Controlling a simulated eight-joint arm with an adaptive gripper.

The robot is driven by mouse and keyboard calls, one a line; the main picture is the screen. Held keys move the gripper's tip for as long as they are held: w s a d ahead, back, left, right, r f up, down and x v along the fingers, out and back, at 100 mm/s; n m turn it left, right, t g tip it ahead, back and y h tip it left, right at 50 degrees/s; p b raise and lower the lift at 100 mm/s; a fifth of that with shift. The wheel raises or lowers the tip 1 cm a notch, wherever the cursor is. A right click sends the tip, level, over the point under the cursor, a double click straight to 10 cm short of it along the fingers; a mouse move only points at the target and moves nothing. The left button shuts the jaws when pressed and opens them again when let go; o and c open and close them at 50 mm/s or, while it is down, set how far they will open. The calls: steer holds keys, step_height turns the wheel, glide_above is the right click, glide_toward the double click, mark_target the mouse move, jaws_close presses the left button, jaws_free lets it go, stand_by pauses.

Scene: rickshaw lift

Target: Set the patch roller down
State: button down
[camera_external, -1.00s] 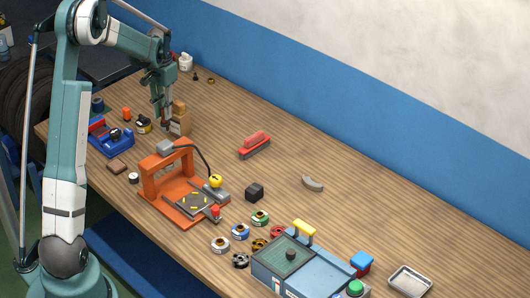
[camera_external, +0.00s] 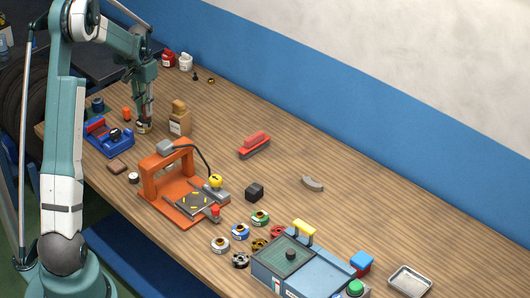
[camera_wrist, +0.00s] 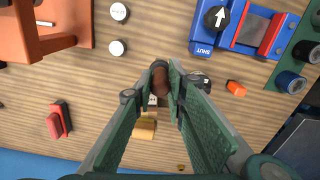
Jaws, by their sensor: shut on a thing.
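My gripper (camera_external: 144,124) is at the far left part of the bench, left of the tan wooden block (camera_external: 179,124). In the wrist view my gripper (camera_wrist: 160,72) is shut on a small brown piece, the patch roller (camera_wrist: 160,82), of which only a part shows between the fingertips. The rest of the roller is hidden by the fingers. I cannot tell whether it touches the bench. A dark round tin (camera_wrist: 203,80) lies close beside the fingertips, partly hidden by one finger. The tan block also shows in the wrist view (camera_wrist: 143,130).
An orange press frame (camera_external: 155,178) stands nearer the front. A red brush (camera_external: 255,144) lies right.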

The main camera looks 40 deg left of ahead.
mark_target(148, 128)
steer(key=shift+f, duration=2.75)
steer(key=shift+f, duration=1.9)
steer(key=shift+d+f+b, duration=0.1)
steer(key=shift+f+b, duration=0.4)
steer(key=shift+f, duration=0.1)
steer(key=c, duration=2.7)
jaws_free()
steer(key=o, duration=0.4)
steer(key=shift+f, duration=0.15)
